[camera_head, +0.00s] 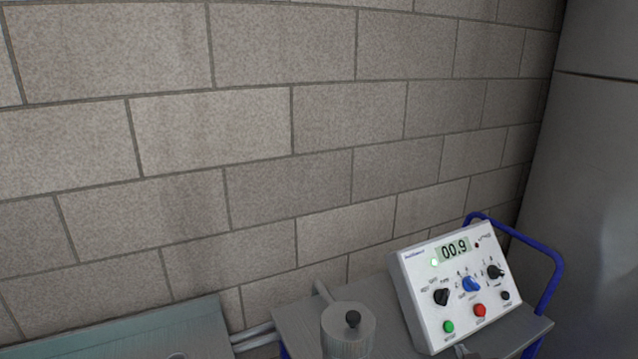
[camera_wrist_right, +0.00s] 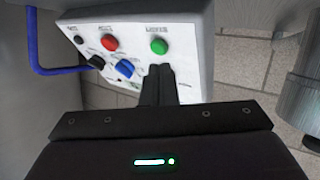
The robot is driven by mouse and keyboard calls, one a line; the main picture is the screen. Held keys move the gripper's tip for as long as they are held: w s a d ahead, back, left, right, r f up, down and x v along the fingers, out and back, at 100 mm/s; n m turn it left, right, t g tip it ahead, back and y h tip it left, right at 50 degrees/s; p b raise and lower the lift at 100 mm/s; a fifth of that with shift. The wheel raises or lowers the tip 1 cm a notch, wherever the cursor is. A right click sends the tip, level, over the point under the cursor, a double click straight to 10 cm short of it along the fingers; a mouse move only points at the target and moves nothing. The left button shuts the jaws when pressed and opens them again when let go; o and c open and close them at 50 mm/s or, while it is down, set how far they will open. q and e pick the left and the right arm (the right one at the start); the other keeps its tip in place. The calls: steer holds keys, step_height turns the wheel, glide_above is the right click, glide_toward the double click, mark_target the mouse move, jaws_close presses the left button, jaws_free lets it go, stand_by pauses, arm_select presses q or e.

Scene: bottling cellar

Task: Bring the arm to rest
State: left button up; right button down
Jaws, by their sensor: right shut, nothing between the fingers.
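My right gripper (camera_wrist_right: 160,72) shows in the right wrist view with its dark fingers together and nothing between them. The fingertips are in front of the white control box (camera_wrist_right: 190,62), close to its green button (camera_wrist_right: 158,46). I cannot tell whether they touch the box. In the head view the control box (camera_head: 408,290) is at the lower right, its display (camera_head: 454,249) reading 00.9 and a small green lamp lit. The right gripper is hardly visible there, at most at the bottom edge. My left gripper is in neither view.
The box stands on a grey cart top (camera_head: 295,322) with a blue handle (camera_head: 548,262). A metal cylinder with a black knob (camera_head: 353,318) is left of the box. A block wall (camera_head: 250,130) is behind, and a large grey metal surface (camera_head: 600,160) is at right.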

steer(key=s+a+n+g+y, duration=0.1)
steer(key=s+a+g, duration=0.5)
steer(key=s, duration=0.7)
steer(key=s+a+n+g+y, duration=0.15)
steer(key=s+a+g, duration=0.35)
steer(key=s+a, duration=0.55)
steer(key=s+d+f+g, duration=0.1)
steer(key=s+f, duration=0.1)
steer(key=f, duration=1.3)
steer(key=s+d+f, duration=0.1)
steer(key=s+f, duration=0.1)
steer(key=f, duration=1.3)
steer(key=s+d+f+g, duration=0.1)
steer(key=s+d+f, duration=0.2)
steer(key=s+f, duration=1.5)
steer(key=shift+s+d, duration=0.15)
steer(key=shift+s, duration=0.45)
